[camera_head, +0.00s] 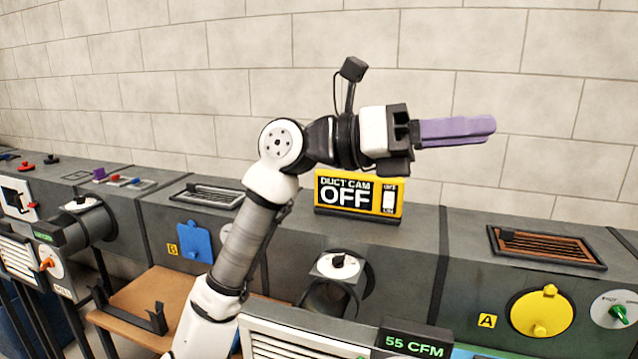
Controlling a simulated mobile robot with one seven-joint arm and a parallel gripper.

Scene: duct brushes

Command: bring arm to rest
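My arm rises from the bottom of the head view and bends right at its elbow joint. My gripper (458,130) is held up in the air, pointing right, in front of the block wall and above the duct row. Long purple parts extend from its dark body and look like its fingers, seen side-on. They lie close over one another in this view, so any gap between them is hidden. I see no separate object clearly held. A small dark box on a stalk stands above the wrist.
A yellow "DUCT CAM OFF" sign (358,196) stands on the duct below my wrist. A rust-brown grille (546,248) and yellow round cover A (541,312) are at right. A blue cover (196,242) and wooden shelf (140,308) are at left. Air around the gripper is clear.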

